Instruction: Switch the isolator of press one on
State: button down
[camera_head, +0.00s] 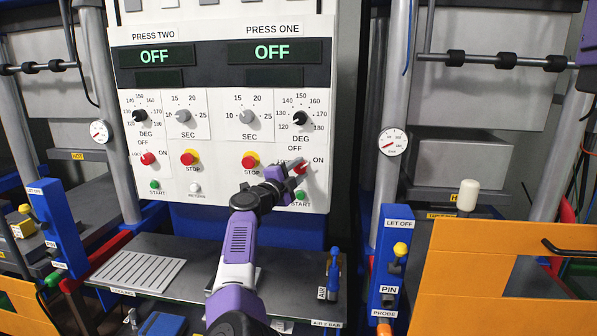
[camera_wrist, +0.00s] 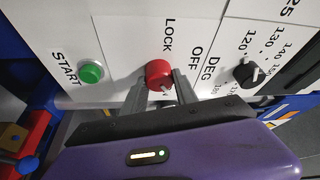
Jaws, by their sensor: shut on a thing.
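The control panel has a PRESS ONE side on the right with a display (camera_head: 273,52) that reads OFF. The red isolator knob (camera_head: 299,168) of press one sits low on that side, by the OFF and ON marks, and is partly hidden by my gripper. In the wrist view the red knob (camera_wrist: 159,74) lies between my two fingers, near the words LOCK and OFF. My gripper (camera_head: 290,175) is shut on this knob. The exact angle of the knob is hard to tell.
A green START button (camera_head: 300,195) is just below the knob, and a red STOP button (camera_head: 249,161) is to its left. The press two isolator (camera_head: 147,158) is further left. A grey shelf (camera_head: 200,262) runs below the panel. A blue LET OFF post (camera_head: 390,265) stands at the right.

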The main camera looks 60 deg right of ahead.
jog(key=shift+m+y, duration=0.6)
jog(key=shift+m, duration=0.8)
jog(key=shift+p, duration=0.3)
jog(key=c, duration=1)
grip_release()
jog(key=shift+o, duration=0.2)
jog(key=a+b, duration=0.1)
jog(key=a, duration=0.6)
jog(key=shift+a, duration=0.4)
